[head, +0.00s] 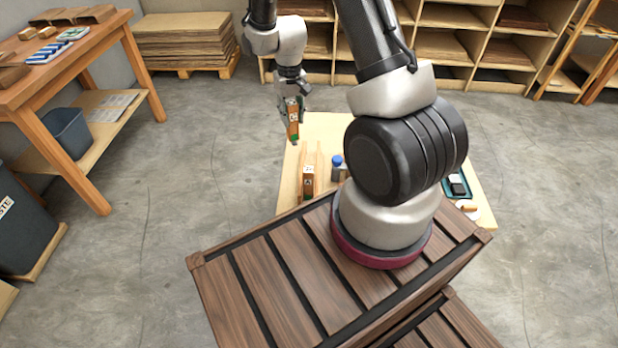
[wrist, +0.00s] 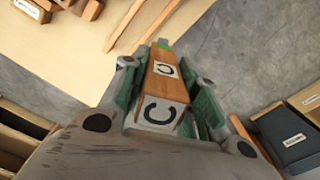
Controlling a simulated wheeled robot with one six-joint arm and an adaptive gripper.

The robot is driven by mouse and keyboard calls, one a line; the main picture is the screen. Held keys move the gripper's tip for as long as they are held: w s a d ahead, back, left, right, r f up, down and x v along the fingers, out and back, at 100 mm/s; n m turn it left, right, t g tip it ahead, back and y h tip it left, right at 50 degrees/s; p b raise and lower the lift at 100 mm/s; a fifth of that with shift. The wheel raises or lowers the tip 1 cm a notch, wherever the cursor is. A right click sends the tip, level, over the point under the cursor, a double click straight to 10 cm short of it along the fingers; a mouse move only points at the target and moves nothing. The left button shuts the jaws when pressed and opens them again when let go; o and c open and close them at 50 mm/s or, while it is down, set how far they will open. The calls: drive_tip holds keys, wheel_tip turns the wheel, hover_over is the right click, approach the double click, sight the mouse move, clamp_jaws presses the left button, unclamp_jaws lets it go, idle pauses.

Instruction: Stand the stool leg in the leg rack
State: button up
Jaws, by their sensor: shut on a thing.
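The stool leg (wrist: 166,85) is a tapered wooden piece with white labels reading C and a green band near its far end. My gripper (wrist: 163,92) is shut on it, with a finger on each side. In the head view, my gripper (head: 292,101) holds the stool leg (head: 293,124) roughly upright, green end down, by the left edge of the pale worktable (head: 322,125). In the wrist view, the leg's far end shows against the grey floor, beside the table edge. I cannot make out the leg rack for certain.
On the table are an upright labelled wooden piece (head: 308,178), a blue-capped bottle (head: 337,161) and a teal tray (head: 469,190). Two thin wooden strips (wrist: 142,25) and labelled brown blocks (wrist: 36,9) lie near the leg in the wrist view. Floor left of the table is clear.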

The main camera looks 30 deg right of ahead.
drive_tip(key=d+f+m, duration=0.2)
drive_tip(key=d+f, duration=0.1)
drive_tip(key=f, duration=0.5)
drive_tip(key=s+d+f+m, duration=0.1)
drive_tip(key=d+f+m, duration=0.1)
drive_tip(key=f, duration=0.5)
drive_tip(key=shift+s+d+f+m, duration=0.2)
drive_tip(key=shift+d+f+m, duration=0.2)
drive_tip(key=shift+m, duration=0.2)
drive_tip(key=o, duration=1.1)
drive_tip(key=shift+f, duration=0.1)
